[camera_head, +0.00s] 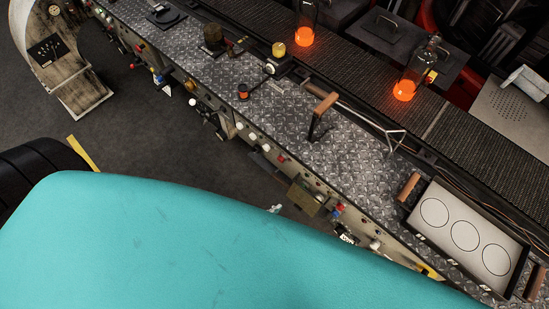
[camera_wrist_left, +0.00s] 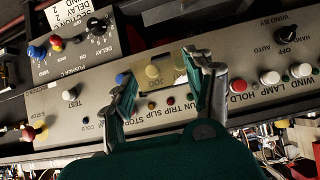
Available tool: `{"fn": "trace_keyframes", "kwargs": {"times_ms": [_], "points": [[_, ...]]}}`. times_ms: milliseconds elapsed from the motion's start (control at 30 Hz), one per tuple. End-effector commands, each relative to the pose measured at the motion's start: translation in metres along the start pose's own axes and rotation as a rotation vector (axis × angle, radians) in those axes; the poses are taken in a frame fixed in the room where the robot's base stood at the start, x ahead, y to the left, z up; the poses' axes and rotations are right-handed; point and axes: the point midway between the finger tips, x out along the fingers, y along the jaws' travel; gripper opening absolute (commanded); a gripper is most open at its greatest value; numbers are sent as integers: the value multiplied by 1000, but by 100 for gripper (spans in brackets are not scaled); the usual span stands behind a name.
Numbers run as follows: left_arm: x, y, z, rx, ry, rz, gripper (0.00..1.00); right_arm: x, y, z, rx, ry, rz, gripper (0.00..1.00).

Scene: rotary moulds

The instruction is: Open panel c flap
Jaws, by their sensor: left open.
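In the left wrist view my left gripper (camera_wrist_left: 160,76) is open, with its two metal fingers apart and nothing visibly held between them. It faces a beige control panel (camera_wrist_left: 248,65) with printed labels, knobs and buttons. Whether the fingertips touch the panel I cannot tell. In the head view only a small pale tip of the left gripper (camera_head: 275,208) shows past my teal body part, beside the machine's front. An olive plate (camera_head: 303,198) sticks out there; whether it is the panel c flap I cannot tell.
The machine's diamond-plate top (camera_head: 345,170) carries an upright handle (camera_head: 321,115) and a white plate with three circles (camera_head: 465,232). Glowing bottles (camera_head: 405,85) stand at the conveyor (camera_head: 350,62). A black delay box (camera_wrist_left: 75,40) is left of the fingers. Open floor lies left.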

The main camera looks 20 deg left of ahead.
Motion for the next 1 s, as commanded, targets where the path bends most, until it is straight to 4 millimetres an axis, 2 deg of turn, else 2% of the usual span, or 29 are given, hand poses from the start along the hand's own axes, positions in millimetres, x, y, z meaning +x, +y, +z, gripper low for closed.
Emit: {"fn": "trace_keyframes", "kwargs": {"times_ms": [100,300,633,667,733,767,867,1000], "points": [[-25,0,0,0,-1,0,54,0,0,0,0,0,0,0],[-48,0,1,0,-1,0,54,0,0,0,0,1,0,0],[-53,0,0,0,1,0,54,0,0,0,0,1,0,0],[-53,0,0,0,0,0,53,0,0,0,0,1,0,0],[-51,0,3,0,-5,1,43,1,0,0,0,1,0,0],[-49,0,8,1,-12,3,39,3,0,0,0,1,0,0],[-35,-1,43,0,-71,13,26,12,-1,1,0,0,0,0],[-12,-6,117,-5,-205,28,8,28,-1,2,0,0,0,0]]}}
